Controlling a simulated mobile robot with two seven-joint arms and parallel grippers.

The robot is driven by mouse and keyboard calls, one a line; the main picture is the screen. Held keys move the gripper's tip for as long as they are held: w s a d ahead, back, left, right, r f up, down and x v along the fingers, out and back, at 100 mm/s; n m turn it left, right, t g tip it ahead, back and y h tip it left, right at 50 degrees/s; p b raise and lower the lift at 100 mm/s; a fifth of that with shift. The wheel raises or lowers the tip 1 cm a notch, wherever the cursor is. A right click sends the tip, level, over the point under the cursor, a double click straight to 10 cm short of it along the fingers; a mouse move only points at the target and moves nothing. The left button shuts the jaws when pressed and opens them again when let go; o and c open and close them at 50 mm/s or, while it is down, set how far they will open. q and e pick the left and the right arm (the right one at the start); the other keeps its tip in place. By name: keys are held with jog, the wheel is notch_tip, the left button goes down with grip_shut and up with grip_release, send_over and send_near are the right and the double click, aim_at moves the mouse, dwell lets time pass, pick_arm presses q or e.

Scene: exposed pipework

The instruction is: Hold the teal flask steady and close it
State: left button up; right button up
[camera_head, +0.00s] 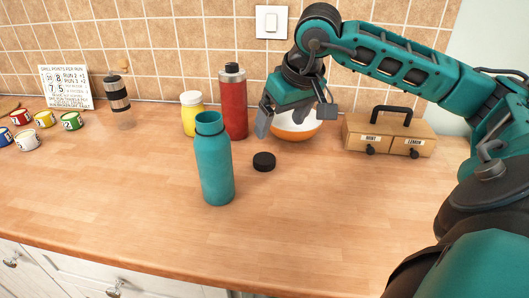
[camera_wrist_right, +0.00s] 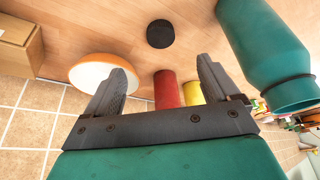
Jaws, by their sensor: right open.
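The teal flask (camera_head: 215,165) stands upright and uncapped on the wooden counter. In the right wrist view the flask (camera_wrist_right: 265,45) is at the upper right, its open mouth toward the lower right. A black round cap (camera_head: 264,161) lies on the counter just right of the flask; it also shows in the right wrist view (camera_wrist_right: 160,34), beyond the fingertips. My right gripper (camera_head: 294,117) is open and empty, above and behind the cap, in front of the bowl. Its two fingers (camera_wrist_right: 163,70) are spread apart in the right wrist view. My left gripper is not in view.
Behind stand a red bottle (camera_head: 233,105), a yellow jar (camera_head: 191,113) and a white-orange bowl (camera_head: 293,131). A wooden drawer box (camera_head: 388,133) is at right. A shaker (camera_head: 118,97), sign (camera_head: 66,87) and several cans (camera_head: 71,121) are at left. The front counter is clear.

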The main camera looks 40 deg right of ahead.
jog(key=shift+w+d, duration=0.1)
dwell(0.3)
send_near(264, 158)
jog(key=x, duration=0.2)
jog(key=shift+d+f, duration=0.15)
jog(key=shift+f, duration=0.25)
jog(key=shift+w+f, duration=0.15)
jog(key=shift+f, duration=0.1)
jog(key=x, duration=0.5)
jog(key=shift+w, duration=0.1)
